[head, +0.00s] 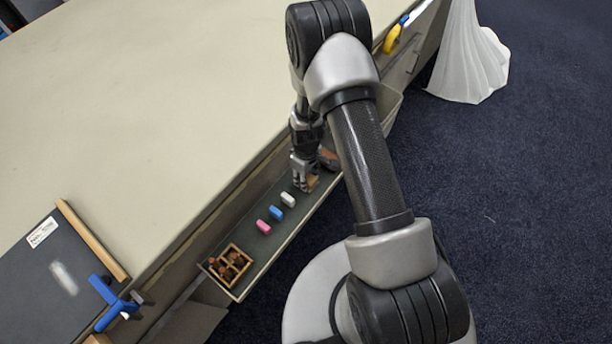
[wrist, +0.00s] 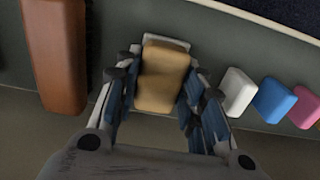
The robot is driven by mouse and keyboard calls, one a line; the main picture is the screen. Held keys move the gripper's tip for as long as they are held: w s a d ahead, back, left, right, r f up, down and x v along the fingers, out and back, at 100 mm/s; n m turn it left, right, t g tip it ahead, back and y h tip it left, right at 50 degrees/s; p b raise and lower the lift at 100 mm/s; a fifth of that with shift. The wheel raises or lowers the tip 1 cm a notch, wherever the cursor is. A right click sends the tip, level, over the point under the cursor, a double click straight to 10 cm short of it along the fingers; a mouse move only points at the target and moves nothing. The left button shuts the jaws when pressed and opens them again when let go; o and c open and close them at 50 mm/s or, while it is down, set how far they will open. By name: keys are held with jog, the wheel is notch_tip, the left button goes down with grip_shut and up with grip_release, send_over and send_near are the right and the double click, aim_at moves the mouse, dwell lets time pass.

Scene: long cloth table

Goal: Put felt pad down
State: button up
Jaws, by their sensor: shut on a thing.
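The felt pad is a tan, rounded block (wrist: 163,78), which also shows in the head view (head: 313,182) beside my fingers. My gripper (head: 304,182) is over the dark tray; in the wrist view (wrist: 162,82) its two fingers are shut on the pad's left and right sides. A white patch or piece (wrist: 167,41) shows just past the pad's far end. Whether the pad touches the tray floor I cannot tell.
The narrow tray (head: 252,262) runs along the table edge. White (head: 288,199), blue (head: 275,213) and pink (head: 263,226) blocks lie in it, with a divided wooden box (head: 230,265) at its near end. A brown-orange block (wrist: 57,55) lies left of my gripper.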

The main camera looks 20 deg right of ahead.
jog(key=shift+f, duration=0.2)
jog(key=o, duration=1)
jog(key=shift+r, duration=0.15)
jog(key=s+r+m+t+p, duration=0.1)
jog(key=s+r+m+p, duration=0.1)
jog(key=r, duration=1.7)
jog(key=s+r+m+t+p, duration=0.1)
jog(key=s+r+p, duration=0.15)
jog(key=r, duration=1.55)
jog(key=s+r+m+t, duration=0.1)
jog(key=s+r+m, duration=0.1)
jog(key=s+r, duration=0.3)
jog(key=s+r+m+t, duration=0.1)
jog(key=s+r, duration=0.5)
jog(key=s, duration=0.6)
jog(key=shift+r+m+t, duration=0.2)
jog(key=shift+m+t, duration=0.1)
jog(key=shift+m, duration=0.3)
